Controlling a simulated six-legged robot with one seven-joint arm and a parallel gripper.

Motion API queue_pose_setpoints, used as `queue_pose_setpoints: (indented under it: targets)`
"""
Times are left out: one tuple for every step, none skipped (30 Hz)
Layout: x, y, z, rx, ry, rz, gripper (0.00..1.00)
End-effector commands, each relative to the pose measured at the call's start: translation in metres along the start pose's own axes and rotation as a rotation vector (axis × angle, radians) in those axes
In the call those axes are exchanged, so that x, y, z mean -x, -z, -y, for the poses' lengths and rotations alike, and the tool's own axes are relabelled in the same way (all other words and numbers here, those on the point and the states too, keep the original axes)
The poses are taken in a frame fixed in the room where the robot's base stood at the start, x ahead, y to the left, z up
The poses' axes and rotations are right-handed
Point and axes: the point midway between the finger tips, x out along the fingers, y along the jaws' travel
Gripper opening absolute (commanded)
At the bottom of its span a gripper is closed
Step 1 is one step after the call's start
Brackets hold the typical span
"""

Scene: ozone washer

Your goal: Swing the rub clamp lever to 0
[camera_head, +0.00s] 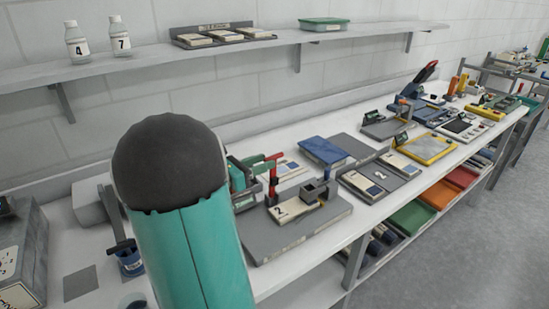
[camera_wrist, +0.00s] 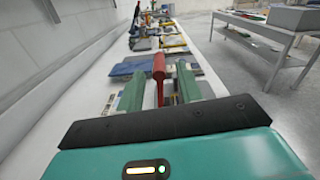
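The rub clamp lever is a red handle (camera_head: 273,168) on a grey fixture plate (camera_head: 300,228) with a label that reads 2, right of my arm in the head view. In the wrist view the red lever (camera_wrist: 158,68) stands between the two green fingers of my gripper (camera_wrist: 160,74). Gaps show on both sides of the lever, so the fingers are open around it and not clamped. In the head view my gripper (camera_head: 242,174) is partly hidden behind my own teal arm link, left of the lever. The lever's scale cannot be read.
A blue-topped box (camera_head: 323,150) and a grey tray (camera_head: 378,178) lie to the right on the white bench. A shelf (camera_head: 270,45) with bottles runs above along the wall.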

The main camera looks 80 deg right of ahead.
Motion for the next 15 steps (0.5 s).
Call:
queue_pose_setpoints:
  targets:
    - [-0.011, 0.001, 0.000, 0.000, 0.003, -0.001, 0.36]
    - [-0.016, 0.000, 0.000, 0.000, 0.002, 0.000, 0.36]
    - [-0.023, 0.000, 0.000, 0.000, 0.002, -0.001, 0.36]
    - [-0.027, 0.001, 0.000, 0.000, 0.001, -0.001, 0.36]
    - [-0.031, 0.000, 0.000, 0.000, 0.001, -0.001, 0.36]
    - [-0.036, 0.000, 0.000, 0.000, 0.001, 0.000, 0.36]
    - [-0.039, 0.000, 0.000, 0.000, 0.000, -0.001, 0.36]
    - [-0.041, 0.000, 0.000, -0.001, 0.000, -0.001, 0.36]
    - [-0.044, 0.000, 0.000, -0.001, 0.000, -0.001, 0.36]
    - [-0.046, 0.000, -0.001, -0.001, -0.001, -0.001, 0.36]
    - [-0.047, 0.000, -0.001, -0.001, -0.002, -0.001, 0.36]
    - [-0.048, 0.000, -0.001, -0.001, -0.002, -0.001, 0.36]
    - [-0.048, 0.000, -0.001, -0.001, -0.003, -0.001, 0.36]
    - [-0.048, 0.000, -0.001, -0.001, -0.003, -0.001, 0.36]
    - [-0.048, 0.000, -0.001, -0.001, -0.003, -0.001, 0.36]
